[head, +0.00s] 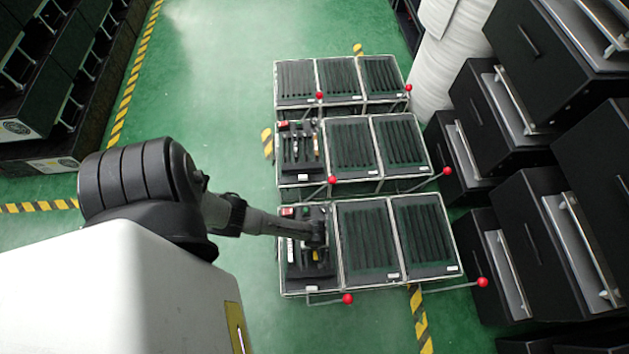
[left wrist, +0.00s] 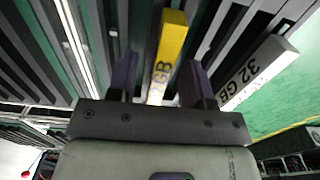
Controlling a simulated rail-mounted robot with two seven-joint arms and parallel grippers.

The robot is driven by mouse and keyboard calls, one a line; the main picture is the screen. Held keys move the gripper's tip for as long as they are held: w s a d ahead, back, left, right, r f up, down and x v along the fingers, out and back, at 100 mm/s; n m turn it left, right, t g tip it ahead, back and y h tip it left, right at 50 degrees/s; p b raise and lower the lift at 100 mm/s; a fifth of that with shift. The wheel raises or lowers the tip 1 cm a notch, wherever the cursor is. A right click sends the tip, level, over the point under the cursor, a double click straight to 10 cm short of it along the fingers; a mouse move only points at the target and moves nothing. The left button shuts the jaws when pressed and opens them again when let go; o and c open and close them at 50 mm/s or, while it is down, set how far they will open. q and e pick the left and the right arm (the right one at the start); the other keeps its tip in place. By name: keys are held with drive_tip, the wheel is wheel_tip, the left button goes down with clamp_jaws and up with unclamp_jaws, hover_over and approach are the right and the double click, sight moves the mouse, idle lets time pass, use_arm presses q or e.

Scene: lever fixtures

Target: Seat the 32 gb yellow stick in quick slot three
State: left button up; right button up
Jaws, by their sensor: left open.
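My left gripper (head: 317,238) is over the front left tray in the head view. In the left wrist view its two fingers (left wrist: 160,66) are open. A white stick marked 32 GB (left wrist: 258,70) lies just right of the fingers. Which slot is quick slot three I cannot tell. My right gripper is not in view.
Dark slotted trays stand in three rows, with red-knobbed levers (head: 347,299) at their front edges. The middle left tray (head: 302,181) also holds several sticks. The front middle tray (head: 367,243) looks empty. Black cabinets (head: 545,235) stand close on the right.

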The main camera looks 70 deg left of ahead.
use_arm(q)
wheel_tip(320, 180, up, 14)
drive_tip(key=p, duration=1)
drive_tip(key=shift+f, duration=0.1)
